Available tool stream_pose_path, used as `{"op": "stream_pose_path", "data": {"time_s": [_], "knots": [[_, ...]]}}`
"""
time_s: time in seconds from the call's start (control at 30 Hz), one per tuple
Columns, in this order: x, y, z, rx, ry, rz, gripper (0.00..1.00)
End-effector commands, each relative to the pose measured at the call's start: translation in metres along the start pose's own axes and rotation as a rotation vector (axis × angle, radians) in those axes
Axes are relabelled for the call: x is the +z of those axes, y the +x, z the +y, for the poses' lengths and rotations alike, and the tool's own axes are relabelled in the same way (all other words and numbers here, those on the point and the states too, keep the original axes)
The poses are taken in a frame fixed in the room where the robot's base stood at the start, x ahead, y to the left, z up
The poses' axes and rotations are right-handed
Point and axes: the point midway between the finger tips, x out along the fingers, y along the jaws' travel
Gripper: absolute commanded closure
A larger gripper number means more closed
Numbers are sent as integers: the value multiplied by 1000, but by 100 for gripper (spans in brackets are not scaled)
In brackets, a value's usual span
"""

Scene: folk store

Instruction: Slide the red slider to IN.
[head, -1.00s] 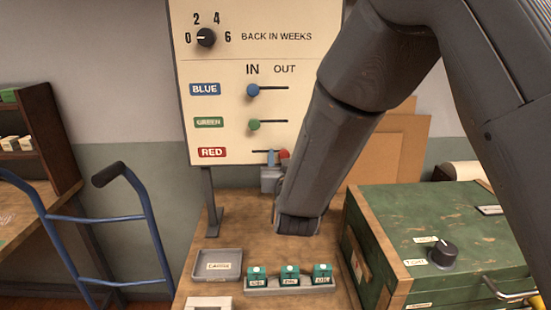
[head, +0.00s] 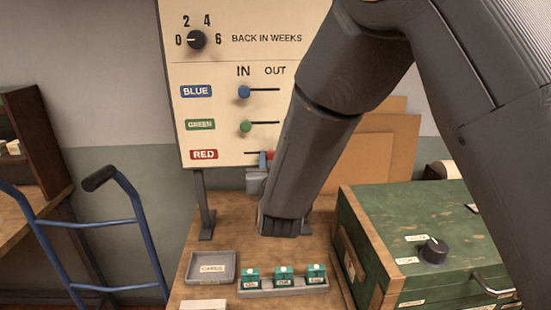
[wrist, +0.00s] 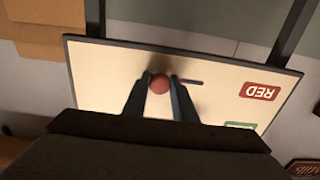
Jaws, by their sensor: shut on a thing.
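The upright cream board (head: 225,60) has blue, green and red rows under the words IN and OUT. The red slider's round knob (head: 271,155) is in the bottom row, under OUT, partly hidden by my arm. My gripper (head: 267,158) is shut on this knob, one finger on each side. The wrist view, upside down, shows the red knob (wrist: 159,84) between the fingertips (wrist: 159,88). Its dark slot (wrist: 191,82) runs free toward the RED label (wrist: 260,91). The blue knob (head: 244,92) and green knob (head: 246,126) are under IN.
A grey tray (head: 212,281) and a holder with several green-topped blocks (head: 284,280) are on the wooden table below the board. A green chest (head: 400,220) with a black dial stands at the right. A blue hand truck (head: 130,200) stands at the left.

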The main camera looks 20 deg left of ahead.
Motion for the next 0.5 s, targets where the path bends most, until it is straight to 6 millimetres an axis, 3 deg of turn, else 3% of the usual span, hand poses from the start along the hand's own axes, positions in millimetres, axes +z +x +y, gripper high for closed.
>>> {"op": "stream_pose_path", "data": {"time_s": [0.5], "knots": [[0,0,-30,-2,0,0,84]]}}
